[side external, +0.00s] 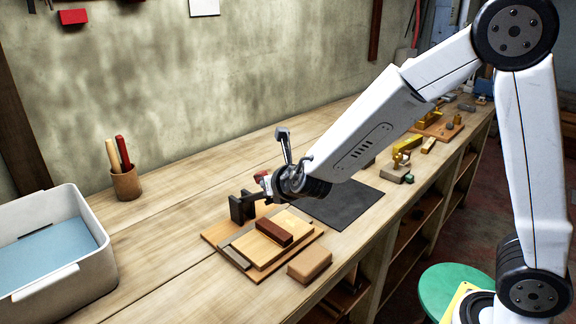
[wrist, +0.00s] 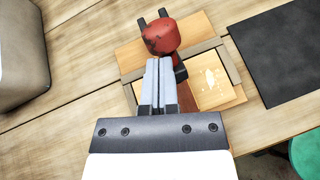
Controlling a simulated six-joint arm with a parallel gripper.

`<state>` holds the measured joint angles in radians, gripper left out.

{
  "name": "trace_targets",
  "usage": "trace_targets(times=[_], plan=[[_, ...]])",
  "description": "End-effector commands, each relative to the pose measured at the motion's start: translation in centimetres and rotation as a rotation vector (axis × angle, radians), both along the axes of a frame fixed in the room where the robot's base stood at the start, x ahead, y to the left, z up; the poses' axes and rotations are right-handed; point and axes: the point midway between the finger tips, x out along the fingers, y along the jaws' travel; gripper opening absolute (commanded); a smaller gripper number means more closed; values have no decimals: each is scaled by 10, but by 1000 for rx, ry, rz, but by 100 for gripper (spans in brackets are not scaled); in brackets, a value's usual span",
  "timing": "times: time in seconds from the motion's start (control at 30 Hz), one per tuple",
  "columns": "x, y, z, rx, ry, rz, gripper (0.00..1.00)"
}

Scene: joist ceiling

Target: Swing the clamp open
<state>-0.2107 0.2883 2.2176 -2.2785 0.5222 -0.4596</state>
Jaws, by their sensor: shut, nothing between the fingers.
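The clamp shows as a dark bracket (side external: 242,208) at the back left of a wooden board, with a red part (side external: 262,177) beside it. In the wrist view the clamp's red rounded end (wrist: 160,36) lies just beyond my fingertips, with dark posts behind it. My gripper (wrist: 158,62) is shut and empty, its two grey fingers side by side. The fingertips look close to the red end; I cannot tell if they touch. In the side view my wrist hides most of the fingers and part of the clamp.
The board (side external: 259,278) carries a pale wood piece with a red-brown block (side external: 274,232) on top. A tan block (side external: 310,264) sits at its front. A dark mat (side external: 345,204) lies to the right. A white bin (side external: 62,290) and tool cup (side external: 126,184) stand left.

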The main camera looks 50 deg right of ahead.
Motion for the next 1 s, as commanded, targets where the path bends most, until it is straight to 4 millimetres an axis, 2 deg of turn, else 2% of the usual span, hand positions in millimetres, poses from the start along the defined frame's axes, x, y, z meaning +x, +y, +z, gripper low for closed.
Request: trace_targets(times=[0.17,0.5,0.8,1.0], plan=[[17,0,17,2,-7,-2,0],[65,0,44,1,-4,-2,0],[102,0,53,1,-3,-1,0],[116,0,55,1,-2,-2,0]])
